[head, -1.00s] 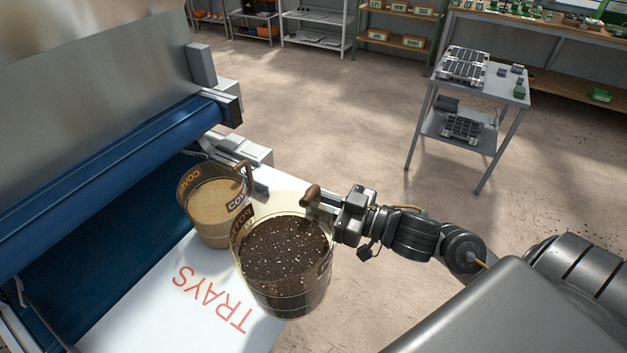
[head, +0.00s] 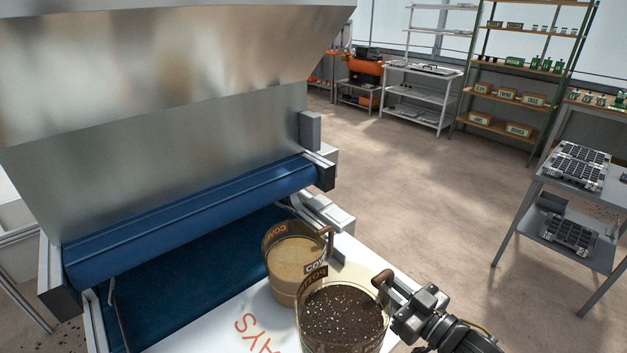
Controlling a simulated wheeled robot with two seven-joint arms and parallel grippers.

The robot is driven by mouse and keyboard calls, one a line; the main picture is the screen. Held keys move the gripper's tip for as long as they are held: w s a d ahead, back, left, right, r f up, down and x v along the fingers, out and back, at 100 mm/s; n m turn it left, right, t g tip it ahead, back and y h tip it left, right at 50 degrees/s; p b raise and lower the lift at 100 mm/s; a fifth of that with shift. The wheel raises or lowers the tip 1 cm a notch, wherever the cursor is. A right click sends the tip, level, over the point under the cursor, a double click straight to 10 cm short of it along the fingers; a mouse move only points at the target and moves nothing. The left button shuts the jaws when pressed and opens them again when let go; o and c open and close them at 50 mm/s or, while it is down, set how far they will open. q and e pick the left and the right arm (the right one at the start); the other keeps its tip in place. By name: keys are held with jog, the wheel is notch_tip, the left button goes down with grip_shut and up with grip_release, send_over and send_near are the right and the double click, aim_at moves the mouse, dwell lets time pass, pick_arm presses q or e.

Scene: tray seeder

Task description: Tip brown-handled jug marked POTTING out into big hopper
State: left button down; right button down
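The POTTING jug (head: 342,318) is a clear tub of dark, white-flecked soil with a brown handle (head: 383,277) on its right side. It looks upright; its base is cut off by the picture's bottom edge. My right gripper (head: 395,288) comes in from the right and is shut on that handle. The big hopper (head: 170,140) is the large grey metal body at upper left, above the blue roller; its opening is not visible. The jug is below and right of it. My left gripper is not in view.
A second brown-handled jug (head: 289,262) of tan material stands just behind the POTTING jug, on the white shelf (head: 215,328) with red lettering. A blue roller (head: 190,215) runs under the hopper. A grey cart (head: 565,205) with trays stands at right. Open floor lies between.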

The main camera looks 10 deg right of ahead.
jog(key=w+r+m+t+h, duration=0.1)
jog(key=m+h, duration=0.1)
jog(key=shift+w+r+h, duration=0.1)
jog(key=shift+r+h, duration=0.2)
jog(key=shift+r, duration=0.1)
jog(key=m+h, duration=0.1)
jog(key=w+m+h, duration=0.1)
jog(key=h, duration=0.1)
jog(key=r+m+t+h, duration=0.1)
jog(key=h, duration=0.1)
jog(key=shift+w, duration=0.15)
jog(key=shift+h, duration=0.3)
jog(key=shift+f, duration=0.1)
